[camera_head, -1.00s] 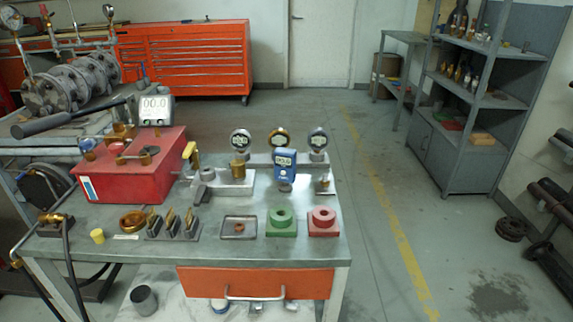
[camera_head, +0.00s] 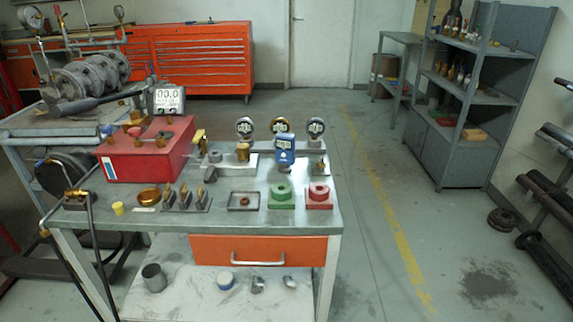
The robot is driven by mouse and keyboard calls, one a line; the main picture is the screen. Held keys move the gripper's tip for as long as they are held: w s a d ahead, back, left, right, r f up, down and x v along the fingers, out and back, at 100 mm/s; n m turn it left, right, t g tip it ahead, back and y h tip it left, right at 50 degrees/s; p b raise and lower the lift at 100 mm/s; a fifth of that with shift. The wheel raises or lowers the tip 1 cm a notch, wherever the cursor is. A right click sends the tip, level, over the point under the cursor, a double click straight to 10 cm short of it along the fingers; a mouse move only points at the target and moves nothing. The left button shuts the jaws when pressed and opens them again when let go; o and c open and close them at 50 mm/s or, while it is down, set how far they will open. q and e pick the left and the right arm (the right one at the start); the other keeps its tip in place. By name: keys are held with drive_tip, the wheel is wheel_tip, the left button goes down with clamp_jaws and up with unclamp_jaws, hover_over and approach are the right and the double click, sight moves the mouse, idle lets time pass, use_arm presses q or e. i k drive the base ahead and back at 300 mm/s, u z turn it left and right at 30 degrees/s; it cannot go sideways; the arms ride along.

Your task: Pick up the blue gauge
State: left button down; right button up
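The blue gauge (camera_head: 285,149) has a small grey display in its upper part. It stands upright towards the back right of the grey workbench (camera_head: 240,222), in front of a row of three round dial gauges. The green ring block (camera_head: 281,197) is in front of it, nearer the bench's front edge. Neither of my grippers shows in the head view.
Round dial gauges (camera_head: 245,127) stand behind the blue gauge. A red box (camera_head: 150,158), a small tray (camera_head: 243,201) and a red ring block (camera_head: 319,196) share the bench. An orange drawer (camera_head: 258,249) is below. Open floor (camera_head: 375,220) lies to the right.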

sight(285, 142)
drive_tip(key=z, duration=0.75)
drive_tip(key=i, duration=0.65)
drive_tip(key=u, duration=1.55)
